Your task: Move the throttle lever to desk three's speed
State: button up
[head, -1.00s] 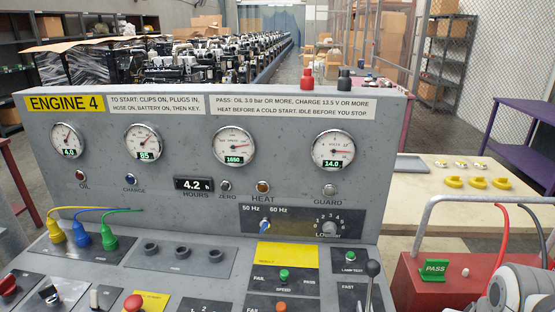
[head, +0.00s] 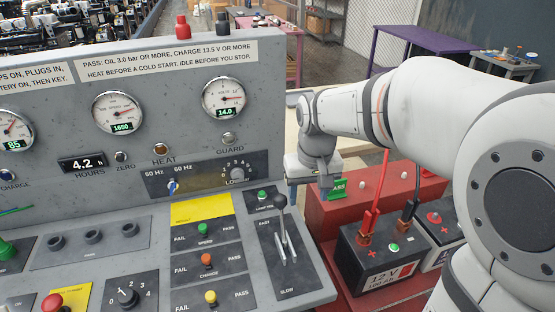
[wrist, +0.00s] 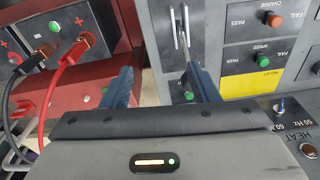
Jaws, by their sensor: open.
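The throttle lever (head: 281,204) has a dark knob and stands near the FAST end of its slot, on a dark plate marked FAST and SLOW. The speed gauge (head: 118,112) reads 1650. My gripper (head: 324,186) is to the right of the lever, near the panel's right edge. In the wrist view my gripper (wrist: 163,88) is open, its two fingers apart with nothing held between them. The lever slot (wrist: 181,35) shows beyond the right finger there. The knob is not clear in that view.
A gap separates panel and battery bench.

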jog(key=n+g, duration=0.1)
send_over(280, 205)
jog(key=w, duration=0.2)
notch_tip(280, 205, down, 2)
jog(key=shift+s+d+f+p, duration=0.1)
jog(key=shift+s+f+p, duration=0.1)
jog(key=shift+p, duration=0.2)
jog(key=shift+w+f, duration=0.15)
jog(key=shift+f, duration=0.05)
notch_tip(280, 205, down, 8)
jog(key=shift+r+p, duration=0.2)
jog(key=shift+p, duration=0.4)
jog(key=shift+c, duration=0.3)
grip_shut()
